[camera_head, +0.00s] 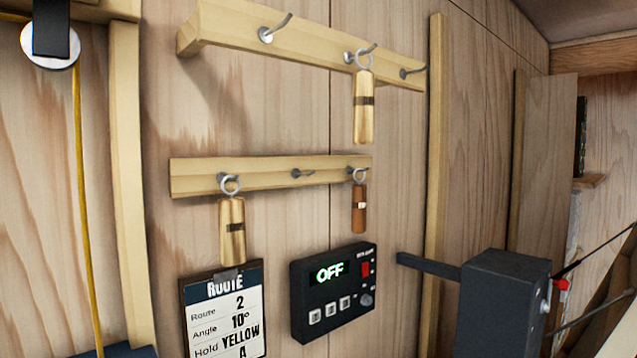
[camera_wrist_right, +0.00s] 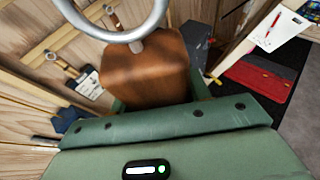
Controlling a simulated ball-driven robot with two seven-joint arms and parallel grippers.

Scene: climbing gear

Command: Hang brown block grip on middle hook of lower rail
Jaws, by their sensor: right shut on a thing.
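A brown wooden block grip (camera_wrist_right: 150,75) with a grey metal ring (camera_wrist_right: 125,22) fills the middle of the right wrist view. My right gripper (camera_wrist_right: 159,97) is shut on it; the ring points away from the palm. The lower rail (camera_head: 200,178) is on the wall in the head view. Its middle hook (camera_head: 302,173) is bare. A light wooden grip (camera_head: 232,225) hangs on its left hook and a thin red-brown grip (camera_head: 359,208) on its right hook. Neither gripper shows in the head view.
The upper rail (camera_head: 310,42) holds a light grip (camera_head: 363,108) on its middle hook; its outer hooks are bare. Below the lower rail are a route board (camera_head: 222,312) and a black timer box (camera_head: 331,292) reading OFF. A dark box (camera_head: 505,300) stands at right.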

